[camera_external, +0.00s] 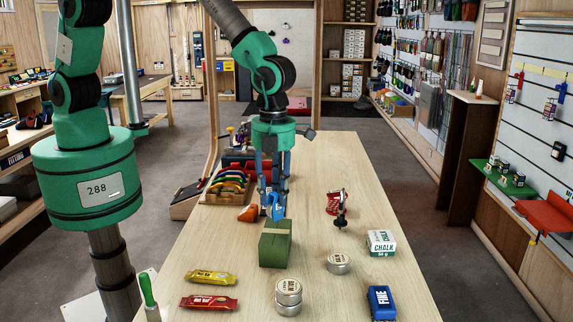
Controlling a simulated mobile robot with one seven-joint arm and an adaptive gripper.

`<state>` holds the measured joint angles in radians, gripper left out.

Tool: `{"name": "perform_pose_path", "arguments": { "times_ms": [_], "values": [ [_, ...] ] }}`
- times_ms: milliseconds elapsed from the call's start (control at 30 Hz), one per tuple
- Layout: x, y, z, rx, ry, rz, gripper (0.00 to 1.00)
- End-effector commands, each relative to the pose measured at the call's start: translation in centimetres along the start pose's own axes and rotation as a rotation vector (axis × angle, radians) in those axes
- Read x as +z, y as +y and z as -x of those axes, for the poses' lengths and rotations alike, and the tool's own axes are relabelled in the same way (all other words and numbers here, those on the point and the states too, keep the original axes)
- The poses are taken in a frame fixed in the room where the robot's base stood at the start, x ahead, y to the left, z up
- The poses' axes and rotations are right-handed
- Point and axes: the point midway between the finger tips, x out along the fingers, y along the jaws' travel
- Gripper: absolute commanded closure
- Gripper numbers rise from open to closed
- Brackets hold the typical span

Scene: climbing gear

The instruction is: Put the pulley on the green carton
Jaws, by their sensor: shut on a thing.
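The green carton (275,250) stands on the wooden table, with a pale strip across its top. My gripper (273,204) points straight down and is shut on a small blue piece that looks like the pulley (277,212). The pulley shows just above the far edge of the carton's top in the external view. I cannot tell whether it touches the carton or is still behind or above it. The fingers hide part of the pulley.
An orange piece (248,213) lies left of my gripper. A rack of coloured gear (228,182) stands behind it. Red-and-black gear (337,205), a chalk box (381,243) and tins (338,263) sit to the right. Bars (210,277) and a blue box (381,302) lie nearer.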

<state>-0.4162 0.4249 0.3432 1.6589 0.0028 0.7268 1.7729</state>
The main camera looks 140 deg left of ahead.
Motion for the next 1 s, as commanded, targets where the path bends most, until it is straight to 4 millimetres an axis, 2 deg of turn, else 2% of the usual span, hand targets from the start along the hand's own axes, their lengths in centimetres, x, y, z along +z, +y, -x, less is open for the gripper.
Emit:
{"name": "perform_pose_path", "arguments": {
  "times_ms": [167, 500, 967, 1000],
  "values": [
    [0.0, 0.0, -0.2, 0.000, 0.000, 0.000, 1.00],
    [0.0, 0.0, -3.2, 0.001, 0.000, 0.000, 1.00],
    [0.0, 0.0, -3.8, 0.000, 0.000, 0.000, 1.00],
    [0.0, 0.0, -3.9, 0.000, 0.000, 0.000, 0.69]
  ]
}}
